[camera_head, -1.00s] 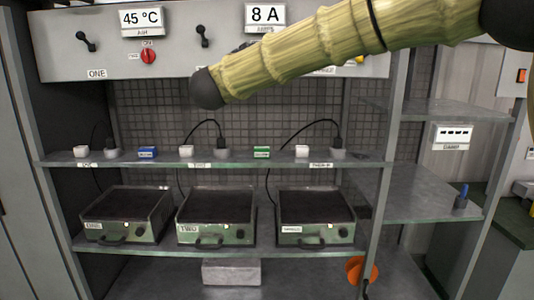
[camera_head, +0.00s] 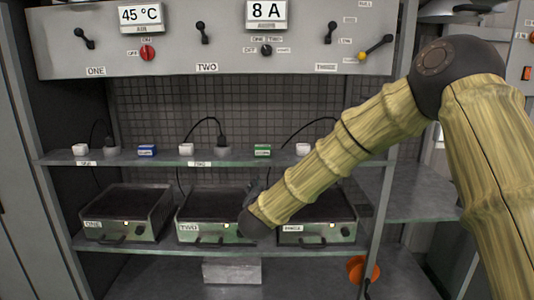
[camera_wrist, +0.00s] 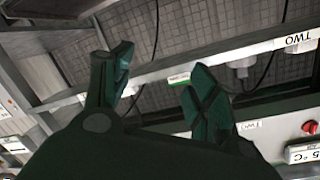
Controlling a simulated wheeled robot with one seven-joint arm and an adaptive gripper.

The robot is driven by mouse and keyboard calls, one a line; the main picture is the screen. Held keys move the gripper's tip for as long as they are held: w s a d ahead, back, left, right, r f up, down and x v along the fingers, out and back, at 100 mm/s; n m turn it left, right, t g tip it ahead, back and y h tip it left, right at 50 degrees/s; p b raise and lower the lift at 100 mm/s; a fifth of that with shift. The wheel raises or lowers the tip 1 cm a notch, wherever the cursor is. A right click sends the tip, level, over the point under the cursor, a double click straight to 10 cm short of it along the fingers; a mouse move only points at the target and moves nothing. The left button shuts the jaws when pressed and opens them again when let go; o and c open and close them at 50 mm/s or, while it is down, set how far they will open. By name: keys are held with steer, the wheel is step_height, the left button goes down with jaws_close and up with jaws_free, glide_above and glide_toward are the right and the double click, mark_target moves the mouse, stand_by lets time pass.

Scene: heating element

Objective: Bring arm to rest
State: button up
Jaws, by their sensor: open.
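My gripper (camera_wrist: 160,72) shows in the wrist view with its two dark green fingers spread apart and nothing between them. Behind the fingers are the shelf edge, a green block (camera_wrist: 179,78) and cables, seen tilted. In the head view my bamboo-like arm reaches from the right down to the left. Its dark end joint covers the right part of the heater marked TWO (camera_head: 190,228) and part of the right heater (camera_head: 343,233). The gripper is mostly hidden there behind the arm's end. The left heater (camera_head: 123,227) marked ONE is in full view.
A control panel (camera_head: 180,50) with switches, a red knob (camera_head: 148,53) and displays reading 45 °C and 8 A spans the top. A narrow shelf (camera_head: 130,161) holds small blocks and plugs with cables. A metal block (camera_head: 232,271) and an orange object (camera_head: 362,270) are below.

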steer(key=s+d+f+n+g+y, duration=0.1)
steer(key=s+d+f+n+g, duration=0.2)
steer(key=s+f, duration=0.65)
steer(key=s+d+f+g, duration=0.2)
steer(key=s+d+f, duration=0.25)
steer(key=f, duration=1.05)
steer(key=s+d+f+n+g+y, duration=0.1)
steer(key=s+d+f+n+g, duration=0.15)
steer(key=s+f, duration=0.75)
steer(key=s+d+f+g, duration=0.3)
steer(key=s+d+f, duration=0.1)
steer(key=s, duration=0.7)
steer(key=s+d+f+n+g, duration=0.1)
steer(key=s+d+f, duration=0.4)
steer(key=s, duration=0.6)
steer(key=s+d+f+n+g, duration=0.1)
steer(key=s+d+f+g, duration=0.3)
steer(key=s, duration=0.7)
steer(key=shift+s+d+f+g+h, duration=0.35)
steer(key=shift+s+d+f+h, duration=0.05)
steer(key=shift+f, duration=0.4)
